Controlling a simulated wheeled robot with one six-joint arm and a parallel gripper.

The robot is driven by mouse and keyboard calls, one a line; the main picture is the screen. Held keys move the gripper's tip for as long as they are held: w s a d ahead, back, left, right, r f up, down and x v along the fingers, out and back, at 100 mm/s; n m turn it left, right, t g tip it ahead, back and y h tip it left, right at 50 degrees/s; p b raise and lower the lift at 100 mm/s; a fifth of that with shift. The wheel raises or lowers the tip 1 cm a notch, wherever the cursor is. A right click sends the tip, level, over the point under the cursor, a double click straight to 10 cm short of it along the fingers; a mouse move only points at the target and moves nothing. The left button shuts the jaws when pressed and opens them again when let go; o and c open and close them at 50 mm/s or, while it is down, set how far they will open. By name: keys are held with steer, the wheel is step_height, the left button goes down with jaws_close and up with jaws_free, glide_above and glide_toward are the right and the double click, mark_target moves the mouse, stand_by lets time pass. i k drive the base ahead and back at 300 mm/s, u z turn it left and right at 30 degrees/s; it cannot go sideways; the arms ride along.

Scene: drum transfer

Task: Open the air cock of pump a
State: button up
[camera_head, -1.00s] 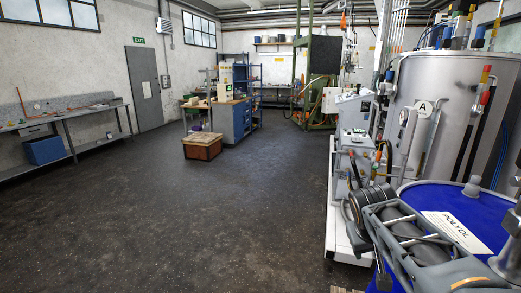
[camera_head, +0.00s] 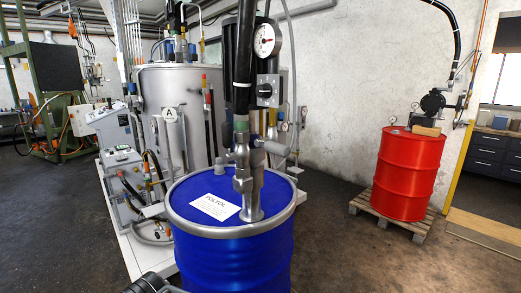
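A pump (camera_head: 246,130) stands upright in the blue drum (camera_head: 235,262), whose lid label reads POLYOL. I cannot make out which fitting is the air cock. A small dark part of my arm shows at the bottom edge, left of the drum. My gripper's fingers are not in view.
A steel tank (camera_head: 185,95) marked A stands behind, beside a grey control cabinet (camera_head: 112,128) on a white base. A red drum (camera_head: 405,175) with another pump (camera_head: 437,103) stands on a pallet (camera_head: 420,225) at right. The floor between the drums is clear.

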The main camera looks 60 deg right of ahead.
mark_target(282, 151)
steer(key=z, duration=1.85)
steer(key=k, duration=1.05)
steer(key=u, duration=0.9)
steer(key=i, duration=0.8)
steer(key=u, duration=0.4)
